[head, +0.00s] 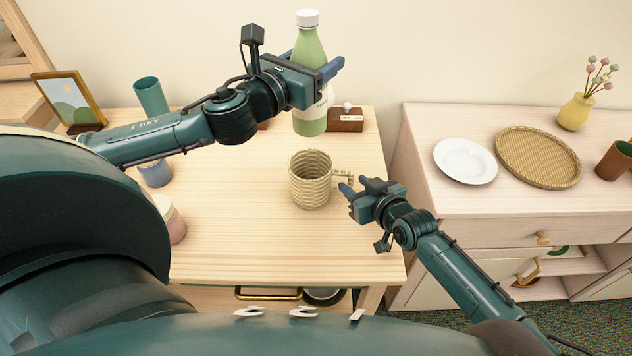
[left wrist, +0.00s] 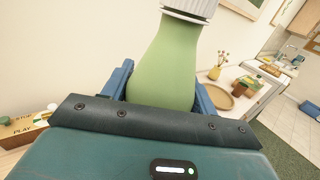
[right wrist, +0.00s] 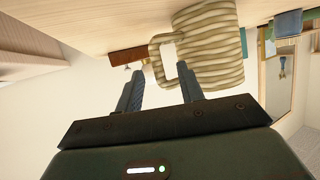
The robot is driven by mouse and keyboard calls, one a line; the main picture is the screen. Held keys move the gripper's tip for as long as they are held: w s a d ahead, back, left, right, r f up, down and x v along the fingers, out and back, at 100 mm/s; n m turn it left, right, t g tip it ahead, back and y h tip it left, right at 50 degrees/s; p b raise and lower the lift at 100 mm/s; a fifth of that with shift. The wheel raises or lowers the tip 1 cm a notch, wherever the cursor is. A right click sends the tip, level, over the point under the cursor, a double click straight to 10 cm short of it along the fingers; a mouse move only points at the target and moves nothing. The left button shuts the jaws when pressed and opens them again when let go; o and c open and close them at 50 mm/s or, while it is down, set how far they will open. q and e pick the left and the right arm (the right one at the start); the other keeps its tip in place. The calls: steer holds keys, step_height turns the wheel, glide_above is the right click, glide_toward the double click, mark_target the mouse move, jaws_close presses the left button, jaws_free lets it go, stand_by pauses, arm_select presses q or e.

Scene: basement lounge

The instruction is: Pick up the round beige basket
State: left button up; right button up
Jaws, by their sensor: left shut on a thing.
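The round beige basket (head: 310,185) is a woven, mug-shaped one with a side handle. It stands upright on the light wooden table (head: 235,225), handle to the right. My right gripper (head: 353,186) is open and empty just right of the handle. In the right wrist view the basket (right wrist: 212,50) is near, with its handle in line with the gap between my fingers (right wrist: 160,85); I cannot tell if they touch. My left gripper (head: 313,68) is shut on a green bottle (head: 309,44), above the table's back; the bottle (left wrist: 165,60) fills the left wrist view.
A brown box (head: 345,121) stands at the table's back. A teal cup (head: 151,96), a blue jar (head: 155,173), a pink jar (head: 171,222) and a picture frame (head: 66,98) are on the left. A plate (head: 465,161) and woven tray (head: 538,157) lie on the right cabinet.

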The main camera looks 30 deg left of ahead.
steer(key=shift+w+a+f, duration=0.1)
steer(key=shift+w+a, duration=0.15)
steer(key=shift+a, duration=0.05)
steer(key=shift+c, duration=0.2)
jaws_close()
